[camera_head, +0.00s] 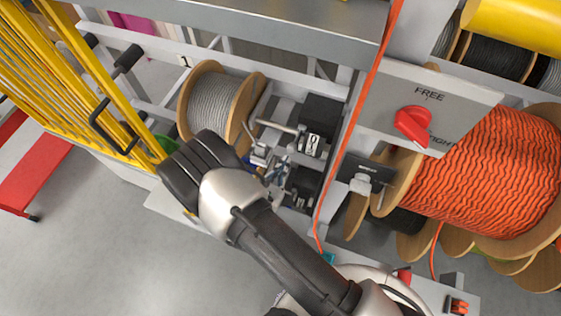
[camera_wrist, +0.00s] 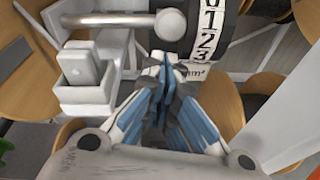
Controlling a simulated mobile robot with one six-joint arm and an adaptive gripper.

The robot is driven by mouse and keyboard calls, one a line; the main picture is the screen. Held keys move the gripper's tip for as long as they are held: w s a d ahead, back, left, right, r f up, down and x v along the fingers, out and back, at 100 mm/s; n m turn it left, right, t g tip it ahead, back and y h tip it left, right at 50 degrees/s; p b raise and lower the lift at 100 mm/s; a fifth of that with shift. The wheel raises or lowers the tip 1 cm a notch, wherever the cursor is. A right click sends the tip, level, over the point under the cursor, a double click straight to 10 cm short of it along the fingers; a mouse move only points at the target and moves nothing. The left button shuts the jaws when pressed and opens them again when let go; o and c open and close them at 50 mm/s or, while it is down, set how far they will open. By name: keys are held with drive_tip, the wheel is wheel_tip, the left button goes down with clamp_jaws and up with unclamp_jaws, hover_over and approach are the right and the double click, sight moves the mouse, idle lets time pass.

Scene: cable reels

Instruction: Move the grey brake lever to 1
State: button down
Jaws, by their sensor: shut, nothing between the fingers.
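A grey rod with a round ball end (camera_wrist: 170,24), which looks like the brake lever, lies across the top left of the wrist view. It also shows in the head view (camera_head: 275,125) beside the reel. A black drum with a white number strip (camera_wrist: 208,30) reading 0, 1, 2, 3 sits just right of the ball. I cannot tell which number the lever is set to. My gripper (camera_wrist: 165,68) is shut and empty, its fingertips below the ball and apart from it in the picture. In the head view my gripper (camera_head: 262,162) is partly hidden by my wrist.
A reel of grey cable (camera_head: 212,103) stands left of the mechanism. A red knob (camera_head: 413,125) on a panel marked FREE and a reel of orange cable (camera_head: 490,170) are at the right. An orange cable (camera_head: 350,130) runs down between. Yellow bars (camera_head: 75,75) stand at the left.

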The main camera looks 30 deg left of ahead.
drive_tip(key=shift+w+r, duration=0.2)
drive_tip(key=shift+w, duration=0.05)
drive_tip(key=shift+w+d+r+g+p, duration=0.1)
drive_tip(key=shift+w+r+g+p, duration=0.1)
drive_tip(key=shift+r+p, duration=0.25)
drive_tip(key=shift+w+r+g+p, duration=0.1)
drive_tip(key=shift+r+g+p, duration=0.1)
drive_tip(key=shift+r+p, duration=0.25)
drive_tip(key=shift+f, duration=0.1)
